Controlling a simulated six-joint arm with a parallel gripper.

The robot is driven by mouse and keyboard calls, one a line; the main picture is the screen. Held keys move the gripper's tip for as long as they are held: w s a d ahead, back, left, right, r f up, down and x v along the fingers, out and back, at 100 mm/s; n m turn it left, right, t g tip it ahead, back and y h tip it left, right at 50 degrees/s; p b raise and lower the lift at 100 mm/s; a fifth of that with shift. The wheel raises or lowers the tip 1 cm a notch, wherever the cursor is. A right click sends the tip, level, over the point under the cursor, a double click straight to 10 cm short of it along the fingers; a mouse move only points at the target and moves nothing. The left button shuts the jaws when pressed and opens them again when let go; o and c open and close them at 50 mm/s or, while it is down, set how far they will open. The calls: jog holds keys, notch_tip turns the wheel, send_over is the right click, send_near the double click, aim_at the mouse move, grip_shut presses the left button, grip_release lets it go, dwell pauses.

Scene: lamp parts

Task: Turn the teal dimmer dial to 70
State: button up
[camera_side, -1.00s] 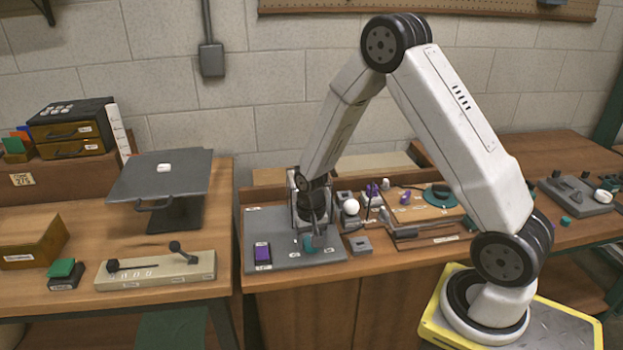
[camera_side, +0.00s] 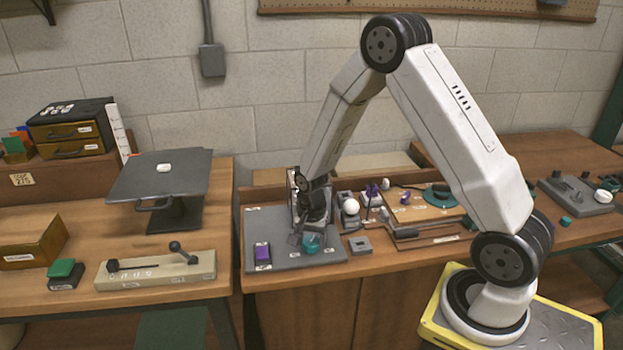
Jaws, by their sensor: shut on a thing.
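The teal dimmer dial (camera_side: 312,243) sits on a grey panel (camera_side: 262,222) at the front middle of the bench. Small white labels lie around it, too small to read, so I cannot tell its setting. My gripper (camera_side: 303,238) points down at the dial and is shut on it. The fingers cover part of the dial's left and back side.
A purple switch (camera_side: 262,253) stands on the same panel, left of the dial. A small grey block (camera_side: 360,245) and a white bulb (camera_side: 351,206) are to the right. A wooden board (camera_side: 425,212) with more parts lies further right.

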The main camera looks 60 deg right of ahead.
aim_at(312, 243)
jog(key=o, duration=1.3)
jog(key=shift+r, duration=0.15)
jog(key=shift+r, duration=3.8)
jog(key=shift+s+a+r+n, duration=0.25)
jog(key=shift+a+r+n, duration=0.1)
jog(key=shift+n, duration=0.15)
jog(key=shift+s+a+r+n+t, duration=0.55)
jog(key=shift+s+a+n, duration=0.65)
jog(key=shift+s+n, duration=0.7)
jog(key=shift+s+a+r+n+t, duration=0.3)
jog(key=shift+s+a+r+n, duration=0.75)
jog(key=shift+n, duration=1.3)
jog(key=shift+s+a+r+n+t, duration=0.45)
jog(key=shift+s+a+n, duration=0.9)
jog(key=shift+s+n, duration=0.75)
